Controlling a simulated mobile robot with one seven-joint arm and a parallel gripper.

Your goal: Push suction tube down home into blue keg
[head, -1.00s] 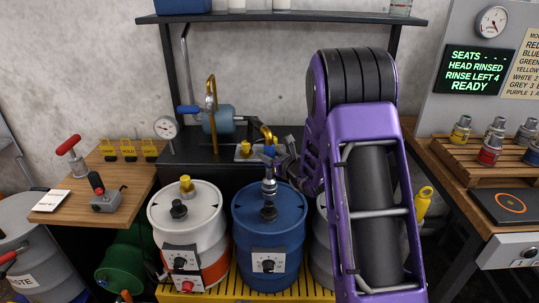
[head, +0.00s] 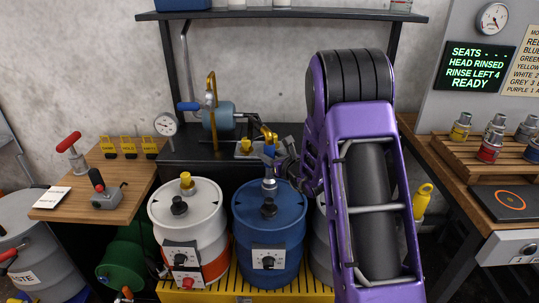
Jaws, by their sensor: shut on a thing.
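The blue keg (head: 269,232) stands upright in the middle, with a black cap at the front of its lid. The suction tube's silver lower part (head: 269,185) meets the rear of the lid, roughly upright. How deep it sits inside the keg is hidden. My gripper (head: 275,160) comes in from the right just above the lid and is shut on the tube's upper part. The fingers are small, and my purple arm partly covers that side.
A white and orange drum (head: 187,222) stands close on the left. A grey drum on the right is mostly behind my arm. A dark bench (head: 185,150) with a pump and brass pipe lies behind the kegs. A wooden shelf (head: 115,180) is at left.

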